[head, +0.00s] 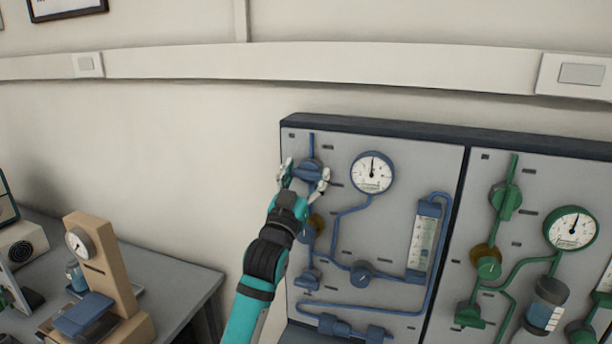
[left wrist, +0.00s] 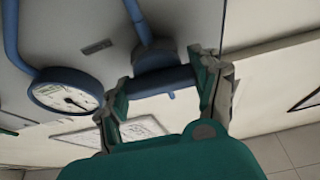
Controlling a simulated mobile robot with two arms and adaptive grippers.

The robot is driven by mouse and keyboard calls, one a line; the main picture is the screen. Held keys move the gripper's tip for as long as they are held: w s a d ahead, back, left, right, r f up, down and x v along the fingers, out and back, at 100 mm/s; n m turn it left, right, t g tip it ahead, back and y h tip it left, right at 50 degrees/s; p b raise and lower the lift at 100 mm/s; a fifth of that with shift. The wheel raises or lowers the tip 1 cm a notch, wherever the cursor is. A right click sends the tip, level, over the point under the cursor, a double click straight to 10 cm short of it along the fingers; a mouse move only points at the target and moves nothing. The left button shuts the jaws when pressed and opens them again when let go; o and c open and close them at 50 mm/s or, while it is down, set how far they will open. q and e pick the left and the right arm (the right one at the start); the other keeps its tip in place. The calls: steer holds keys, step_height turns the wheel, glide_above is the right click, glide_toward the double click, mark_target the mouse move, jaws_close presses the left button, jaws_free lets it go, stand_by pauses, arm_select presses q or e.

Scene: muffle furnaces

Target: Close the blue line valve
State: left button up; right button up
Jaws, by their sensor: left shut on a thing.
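The blue line valve (head: 308,170) is a blue handle on the upper left of the grey panel, on a blue vertical pipe. My left gripper (head: 305,177) is at this valve, with one finger on each side of the handle. In the left wrist view the blue valve handle (left wrist: 164,80) lies between the fingers of my left gripper (left wrist: 165,92), which is shut on it. The handle looks crosswise to its pipe. My right gripper is in neither view.
A blue-rimmed gauge (head: 372,172) is right of the valve; other blue fittings and a flow tube (head: 423,238) are lower. A green-piped panel (head: 540,165) adjoins on the right. A bench (head: 190,285) with a tan device (head: 98,262) stands at lower left.

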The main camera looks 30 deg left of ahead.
arm_select(q)
steer(key=shift+f+n, duration=0.1)
steer(key=shift+n, duration=0.3)
steer(key=o, duration=1.2)
steer(key=shift+c, duration=0.2)
steer(key=v, duration=1.2)
steer(key=shift+w+d, duration=0.1)
